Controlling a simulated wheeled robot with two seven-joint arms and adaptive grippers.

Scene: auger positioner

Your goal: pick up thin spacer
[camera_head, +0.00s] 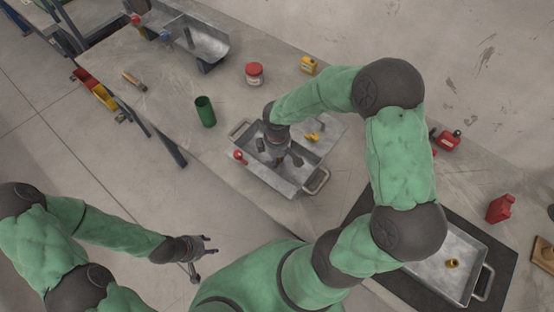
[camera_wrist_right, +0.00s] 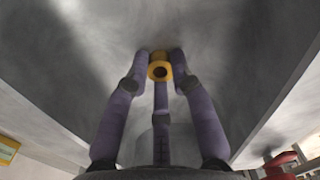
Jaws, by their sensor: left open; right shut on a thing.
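A small yellow ring-shaped piece (camera_wrist_right: 160,70), which looks like the thin spacer, sits between the fingertips of my right gripper (camera_wrist_right: 160,72). The gripper is shut on it, close over the floor of the metal tray (camera_head: 246,173); whether the piece touches the floor I cannot tell. In the head view my right gripper (camera_head: 278,158) points down into this tray and hides the piece. My left gripper (camera_head: 212,245) is open and empty, off the table at the lower left.
A second tray (camera_head: 428,272) with a small yellow piece (camera_head: 452,263) lies right. A green cup (camera_head: 205,111), red-lidded jar (camera_head: 254,74) and yellow container (camera_head: 308,65) stand behind.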

